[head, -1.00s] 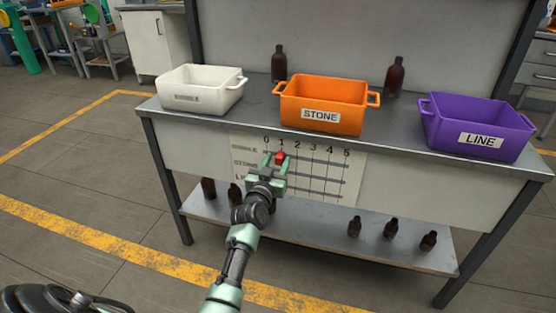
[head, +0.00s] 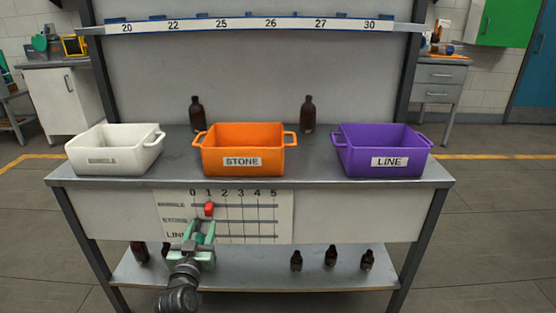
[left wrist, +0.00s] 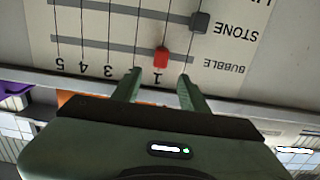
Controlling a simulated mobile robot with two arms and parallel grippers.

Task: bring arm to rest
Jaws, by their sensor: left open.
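My left gripper (head: 201,228) is open and empty in front of the white chart (head: 265,222) on the bench front. Its fingertips also show in the left wrist view (left wrist: 160,78). The red slider (head: 209,209) sits at 1 on the top row, marked BUBBLE. In the left wrist view the red slider (left wrist: 162,58) stands clear between and beyond the fingertips, with a gap. A dark slider (left wrist: 200,22) sits at 0 on the STONE row. The LINE row is partly cut off there. My right gripper is not in view.
White (head: 112,160), orange (head: 240,147) and purple (head: 385,160) bins stand on the bench top. Two amber bottles (head: 197,115) (head: 308,115) stand behind them. Several more bottles stand on the lower shelf (head: 240,278). A numbered shelf rail (head: 245,24) runs above.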

